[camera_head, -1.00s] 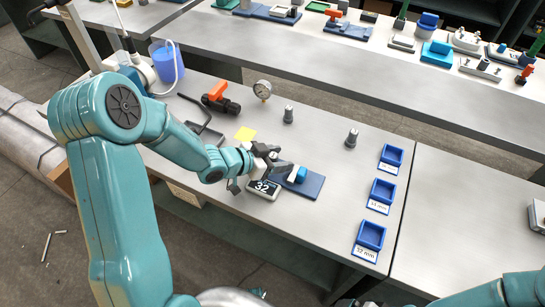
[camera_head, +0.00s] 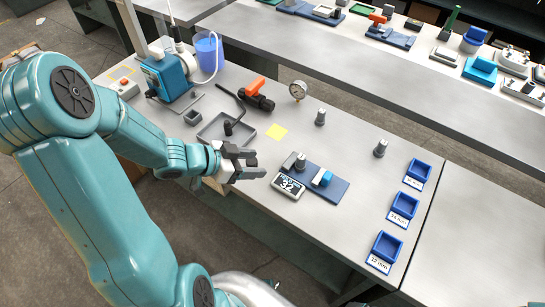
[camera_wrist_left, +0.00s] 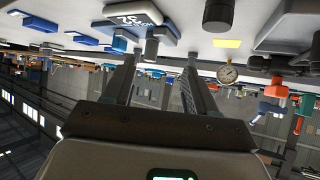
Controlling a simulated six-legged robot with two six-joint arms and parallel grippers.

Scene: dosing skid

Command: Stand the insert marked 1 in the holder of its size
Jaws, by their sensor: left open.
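My left gripper (camera_head: 257,164) is open and empty, left of a blue measuring plate (camera_head: 334,190) with a display that shows 32. A small grey insert (camera_head: 300,161) stands upright at that plate, apart from the fingers; in the left wrist view the insert (camera_wrist_left: 152,44) shows ahead between the open fingers (camera_wrist_left: 158,75). Two more grey inserts stand on the table, one near the gauge (camera_head: 320,117) and one to its right (camera_head: 380,149). I cannot read marks on any insert. Three blue holders (camera_head: 417,172) (camera_head: 404,207) (camera_head: 384,248) line the right; the nearest label seems to read 12 mm.
The table between the plate and the holders is clear.

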